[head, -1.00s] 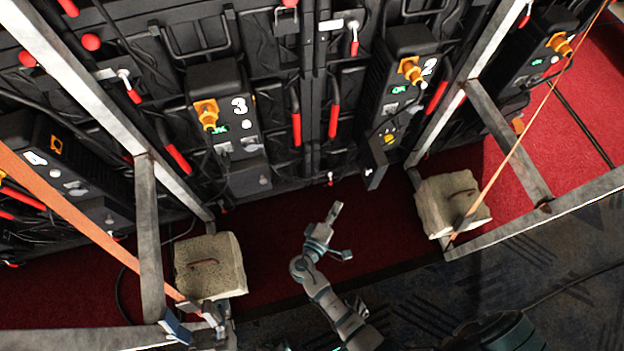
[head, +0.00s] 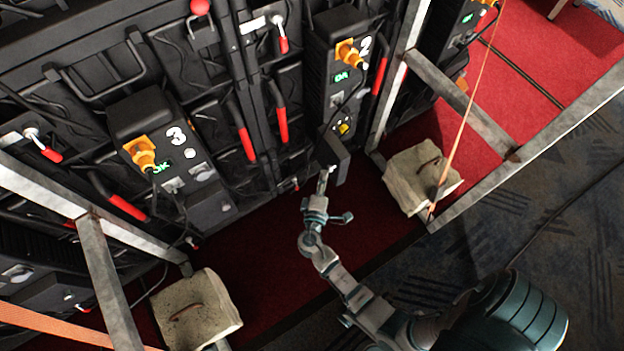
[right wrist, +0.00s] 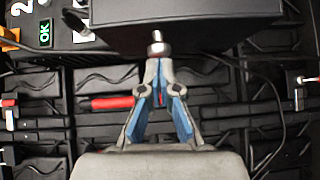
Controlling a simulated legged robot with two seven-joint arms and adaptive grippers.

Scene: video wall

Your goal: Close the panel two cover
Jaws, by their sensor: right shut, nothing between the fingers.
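The panel two box (head: 338,60) stands on the black wall with a white "2", an orange plug and a green "OK" display. Its dark cover (head: 339,159) stands open, sticking out from the lower end of the box. My right gripper (head: 325,178) is shut and empty, with its tip at the left edge of the cover. In the right wrist view the shut fingers (right wrist: 157,68) point up at the lower edge of the dark cover (right wrist: 190,35). A round metal piece shows at their tip. I cannot tell whether they touch the cover. My left gripper is not in view.
Panel three box (head: 150,140) is to the left. A metal frame bar (head: 465,105) and a stone-like block (head: 415,178) stand right of my arm. Another block (head: 195,312) is at lower left. Red carpet (head: 275,235) between them is free.

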